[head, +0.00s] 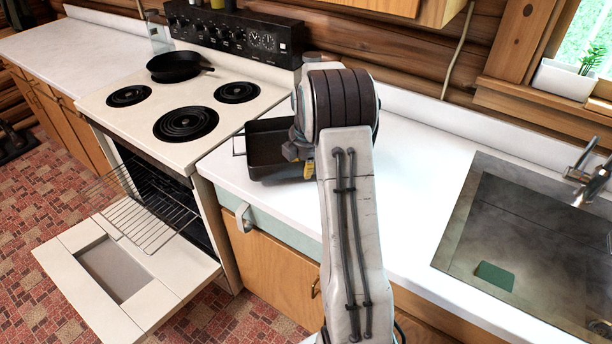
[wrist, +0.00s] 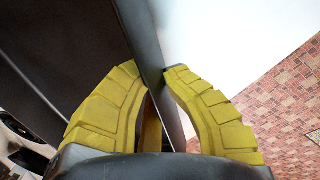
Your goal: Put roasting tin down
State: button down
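The dark rectangular roasting tin (head: 268,172) is at the left end of the white countertop, right beside the stove. A wire handle shows at its left end. It looks level and at counter height; I cannot tell whether its base bears fully on the counter. My gripper (head: 308,168) is at the tin's right side, partly hidden by my arm. In the wrist view, the yellow fingers of my gripper (wrist: 155,72) close on either side of the tin's thin wall (wrist: 144,40). My arm hides the tin's right end in the head view.
The stove (head: 225,105) holds a black skillet (head: 174,66) on a back burner. The oven door (head: 125,270) hangs open with a wire rack (head: 150,222) pulled out. The countertop (head: 415,165) is clear between my arm and the sink (head: 530,240).

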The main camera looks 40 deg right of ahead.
aim_at(306, 185)
jog(key=shift+f+p, duration=0.45)
jog(key=shift+p, duration=0.3)
jog(key=shift+f, duration=1.3)
jog(key=c, duration=1.4)
grip_release()
